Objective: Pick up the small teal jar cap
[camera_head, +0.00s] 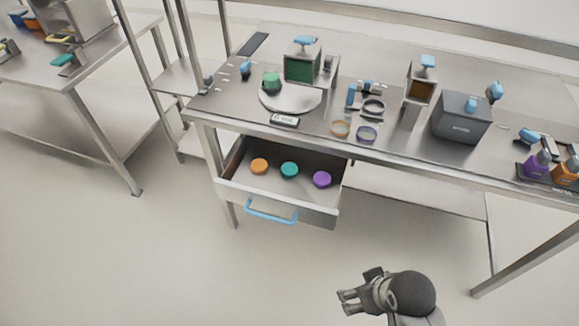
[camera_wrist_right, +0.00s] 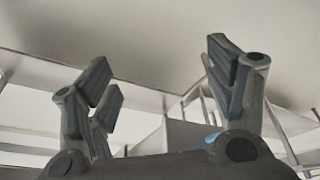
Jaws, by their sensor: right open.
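The small teal jar cap (camera_head: 289,170) lies in the open drawer (camera_head: 318,213) under the table, between an orange cap (camera_head: 259,166) on its left and a purple cap (camera_head: 321,179) on its right. My right gripper (camera_head: 345,301) is low at the bottom of the head view, in front of the drawer and well apart from it. In the right wrist view its fingers (camera_wrist_right: 160,85) are spread with nothing between them. The caps do not show in the right wrist view. My left gripper is not in view.
The drawer has a blue handle (camera_head: 271,211). The metal table (camera_head: 400,155) above carries a round plate, a grey box (camera_head: 461,118) and several small items. Another table (camera_head: 75,90) stands at the left. The floor before the drawer is clear.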

